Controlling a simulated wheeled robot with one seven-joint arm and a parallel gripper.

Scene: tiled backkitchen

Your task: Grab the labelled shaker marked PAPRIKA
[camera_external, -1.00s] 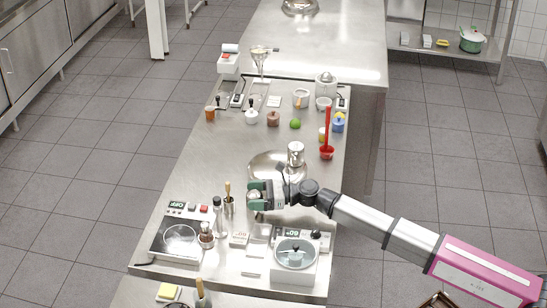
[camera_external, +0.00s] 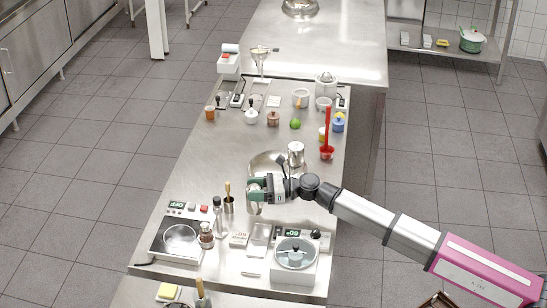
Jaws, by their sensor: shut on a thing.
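My gripper (camera_external: 256,189) is shut on a small silvery shaker (camera_external: 254,208). The green fingers cover its upper part, and its lower end shows below them. It appears upright and a little above the steel worktop. No label can be read at this size, so I cannot tell whether it says PAPRIKA. Another silvery canister (camera_external: 296,152) stands farther back, beside a large round shiny dish (camera_external: 262,162).
A hotplate (camera_external: 167,240), a pepper mill (camera_external: 217,212) and a brush holder (camera_external: 229,205) stand to the left. A pot on a scale-like unit (camera_external: 294,253) is nearer the front. A red ladle (camera_external: 327,150) and several small pots stand behind.

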